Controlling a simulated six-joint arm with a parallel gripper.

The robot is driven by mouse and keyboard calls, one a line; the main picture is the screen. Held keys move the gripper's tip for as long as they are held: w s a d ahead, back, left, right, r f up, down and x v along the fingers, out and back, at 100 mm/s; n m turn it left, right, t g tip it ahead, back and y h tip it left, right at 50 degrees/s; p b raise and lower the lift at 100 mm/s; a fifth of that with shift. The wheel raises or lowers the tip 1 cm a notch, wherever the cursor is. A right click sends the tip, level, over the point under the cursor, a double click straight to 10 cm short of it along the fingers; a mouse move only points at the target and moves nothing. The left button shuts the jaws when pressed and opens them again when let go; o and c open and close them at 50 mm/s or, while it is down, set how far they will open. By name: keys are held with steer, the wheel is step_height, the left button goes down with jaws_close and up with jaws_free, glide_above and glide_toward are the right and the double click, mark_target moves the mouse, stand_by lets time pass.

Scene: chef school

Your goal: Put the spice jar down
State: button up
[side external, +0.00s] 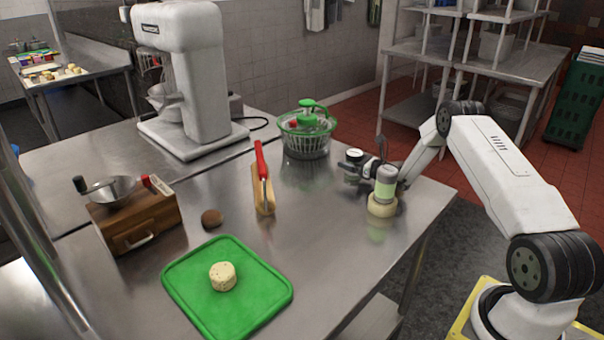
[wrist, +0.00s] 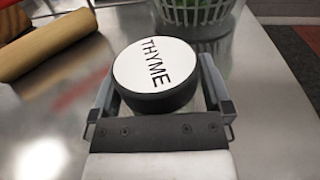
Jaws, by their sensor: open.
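The spice jar (wrist: 155,72) has a white lid top lettered THYME and a black rim. In the wrist view it stands between the two fingers of my gripper (wrist: 160,88), with the lid facing up. My gripper is open, with a finger on each side of the jar. In the side external view the small jar (side external: 355,155) is at my gripper (side external: 362,172), low over the right part of the steel table (side external: 310,225). Its lower body is mostly hidden, and I cannot tell whether its base touches the table.
A green-lidded salad spinner (side external: 306,137) stands behind the jar. A wooden piece with a red handle (side external: 262,185) lies left of it. A green board (side external: 190,285) bears a pale round piece (side external: 223,277). A wooden grinder box (side external: 135,222) and white mixer (side external: 185,60) stand farther left.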

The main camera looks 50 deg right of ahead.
steer(key=shift+s+d, duration=0.15)
steer(key=shift+s, duration=0.55)
steer(key=s, duration=0.3)
steer(key=shift+s+d, duration=0.2)
steer(key=shift+d, duration=0.05)
step_height(320, 180, up, 7)
